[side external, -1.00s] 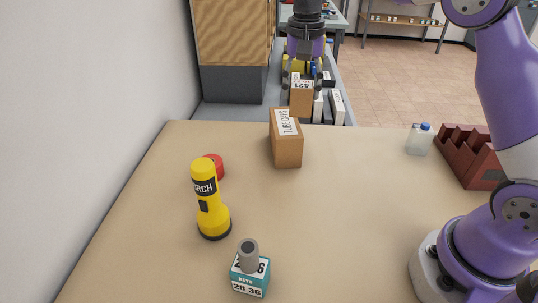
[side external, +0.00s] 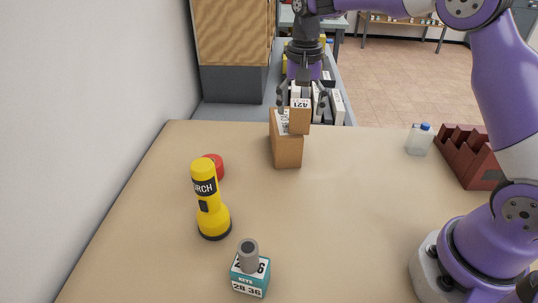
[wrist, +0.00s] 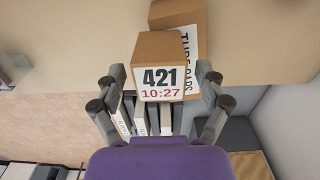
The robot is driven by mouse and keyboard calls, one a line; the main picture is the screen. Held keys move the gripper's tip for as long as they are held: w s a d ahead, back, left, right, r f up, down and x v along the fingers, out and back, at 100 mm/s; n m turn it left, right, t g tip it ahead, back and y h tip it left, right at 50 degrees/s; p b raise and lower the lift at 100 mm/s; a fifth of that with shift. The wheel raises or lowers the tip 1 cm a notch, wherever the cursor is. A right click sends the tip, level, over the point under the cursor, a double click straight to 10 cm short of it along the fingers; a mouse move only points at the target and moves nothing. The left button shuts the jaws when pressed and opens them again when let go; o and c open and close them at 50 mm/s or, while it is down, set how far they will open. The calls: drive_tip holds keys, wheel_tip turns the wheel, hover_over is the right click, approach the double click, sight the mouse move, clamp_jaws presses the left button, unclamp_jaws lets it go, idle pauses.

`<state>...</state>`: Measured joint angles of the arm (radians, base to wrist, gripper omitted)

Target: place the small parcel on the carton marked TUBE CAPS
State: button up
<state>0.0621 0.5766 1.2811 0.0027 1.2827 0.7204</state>
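The small parcel (side external: 300,127) is a brown box with a white label reading 421; in the wrist view (wrist: 160,45) the label also reads 10:27. It appears to rest upright on the carton marked TUBE CAPS (side external: 287,152), towards the right side of its top, and covers part of the lettering. The carton also shows behind the parcel in the wrist view (wrist: 193,30). My gripper (side external: 303,97) is just above and behind the parcel. Its fingers are spread, with gaps on both sides of the parcel in the wrist view (wrist: 161,73).
A yellow torch (side external: 207,200), a red round item (side external: 214,166) and a teal KEYS box (side external: 250,280) with a grey cylinder stand nearer. A clear bottle (side external: 420,140) and a dark red rack (side external: 465,160) are at right. The table's middle is clear.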

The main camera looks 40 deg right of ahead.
sight(301, 103)
drive_tip(key=s+r+n+t, duration=0.15)
drive_tip(key=s+r, duration=0.25)
drive_tip(key=r, duration=1.1)
drive_tip(key=s+a+f+n+t, duration=0.1)
drive_tip(key=s+f+n+t, duration=0.1)
drive_tip(key=s, duration=0.5)
drive_tip(key=s+a+f+n+t, duration=0.1)
drive_tip(key=s+f+n+t, duration=0.1)
drive_tip(key=s+f+n, duration=0.3)
wheel_tip(301, 103, down, 2)
drive_tip(key=s, duration=0.3)
drive_tip(key=shift+a+f, duration=0.2)
drive_tip(key=shift+a, duration=0.05)
drive_tip(key=shift+n, duration=0.25)
drive_tip(key=shift+o, duration=0.5)
